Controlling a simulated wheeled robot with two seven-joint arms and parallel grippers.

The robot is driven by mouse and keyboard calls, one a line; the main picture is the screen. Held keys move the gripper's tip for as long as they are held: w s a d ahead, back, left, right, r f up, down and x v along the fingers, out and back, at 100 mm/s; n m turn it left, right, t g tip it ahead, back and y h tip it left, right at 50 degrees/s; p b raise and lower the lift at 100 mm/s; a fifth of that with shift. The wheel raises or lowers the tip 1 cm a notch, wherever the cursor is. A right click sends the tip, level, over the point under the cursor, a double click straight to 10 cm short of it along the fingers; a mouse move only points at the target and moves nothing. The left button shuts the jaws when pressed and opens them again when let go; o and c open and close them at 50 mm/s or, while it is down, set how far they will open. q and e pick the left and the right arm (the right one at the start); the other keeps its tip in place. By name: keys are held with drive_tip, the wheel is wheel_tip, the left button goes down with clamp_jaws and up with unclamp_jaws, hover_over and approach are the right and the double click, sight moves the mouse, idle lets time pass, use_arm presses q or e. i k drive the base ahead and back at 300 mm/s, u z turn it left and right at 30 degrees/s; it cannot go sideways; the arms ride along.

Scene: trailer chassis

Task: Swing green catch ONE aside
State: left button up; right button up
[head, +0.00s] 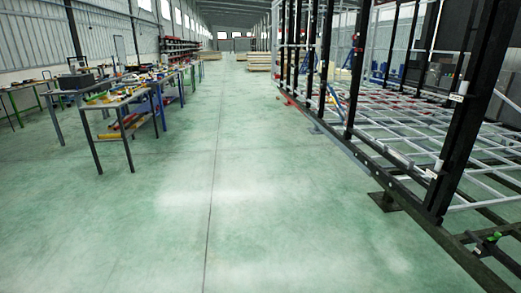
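A small green piece (492,238), which may be a green catch, sits low on the dark chassis frame (410,203) at the lower right of the head view. It is close to the foot of the nearest black post (466,120). It is too small to tell how it is turned or whether it carries a number. Neither of my grippers shows in the head view.
The trailer chassis with black posts and a pale grid floor (410,125) fills the right side. Workbenches with tools (120,100) stand at the left. The green floor (215,200) between is clear. A dark foot plate (384,202) juts out beside the chassis.

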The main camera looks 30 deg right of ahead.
sight(497, 234)
drive_tip(key=z, duration=2.7)
drive_tip(key=i, duration=1)
drive_tip(key=u, duration=1.25)
drive_tip(key=i, duration=1.55)
drive_tip(key=z, duration=2.9)
